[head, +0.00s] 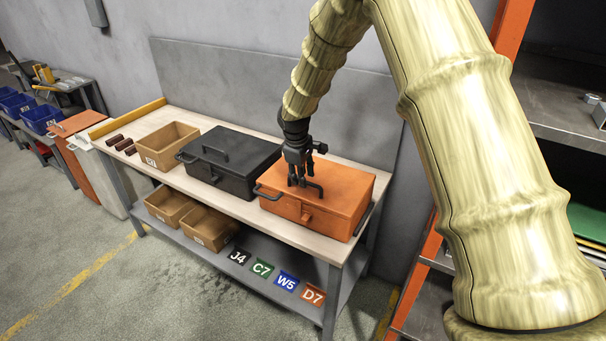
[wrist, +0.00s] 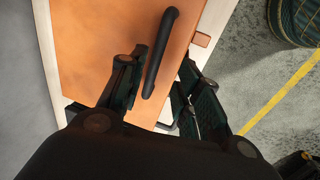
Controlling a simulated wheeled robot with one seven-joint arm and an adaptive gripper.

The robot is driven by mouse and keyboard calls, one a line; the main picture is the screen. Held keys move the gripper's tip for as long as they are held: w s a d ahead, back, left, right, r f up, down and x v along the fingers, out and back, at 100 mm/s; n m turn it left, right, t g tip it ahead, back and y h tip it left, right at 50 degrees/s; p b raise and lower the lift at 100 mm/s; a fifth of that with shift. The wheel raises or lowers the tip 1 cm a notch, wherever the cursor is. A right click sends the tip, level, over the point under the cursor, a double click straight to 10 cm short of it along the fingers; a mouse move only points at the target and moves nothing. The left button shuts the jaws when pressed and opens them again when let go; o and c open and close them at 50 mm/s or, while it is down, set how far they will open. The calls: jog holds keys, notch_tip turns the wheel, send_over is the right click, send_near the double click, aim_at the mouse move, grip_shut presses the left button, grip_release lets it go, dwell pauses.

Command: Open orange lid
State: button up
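The orange toolbox (head: 340,200) stands on the workbench with its orange lid (head: 345,180) shut. A black bar handle (head: 314,189) lies on top of the lid. My gripper (head: 298,182) is low over the lid at this handle. In the wrist view, the open fingers (wrist: 162,60) stand apart, one on each side of the handle (wrist: 160,55), with visible gaps. The lid also fills much of the wrist view (wrist: 100,45). A latch (head: 306,217) shows on the box front. The fingers partly hide the handle in the head view.
A black toolbox (head: 228,152) stands just left of the orange one, then a cardboard bin (head: 166,143) on the workbench (head: 230,207). A grey panel (head: 270,85) rises behind. An orange-framed rack (head: 425,270) stands at right. Floor in front is clear.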

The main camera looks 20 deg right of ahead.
jog(key=shift+g, duration=0.3)
jog(key=w+f, duration=0.3)
jog(key=shift+d+f, duration=0.15)
jog(key=shift+f, duration=0.05)
jog(key=shift+s+r, duration=0.3)
jog(key=shift+s, duration=0.05)
jog(key=shift+s+r, duration=0.9)
jog(key=shift+s, duration=0.3)
grip_shut()
jog(key=shift+w+f, duration=0.65)
jog(key=shift+w, duration=0.1)
jog(key=shift+c, duration=1.1)
grip_release()
jog(key=shift+s, duration=0.15)
jog(key=shift+o, duration=1.1)
jog(key=shift+w+f, duration=0.2)
jog(key=shift+w, duration=0.05)
jog(key=shift+s+r, duration=0.1)
jog(key=shift+r, duration=0.05)
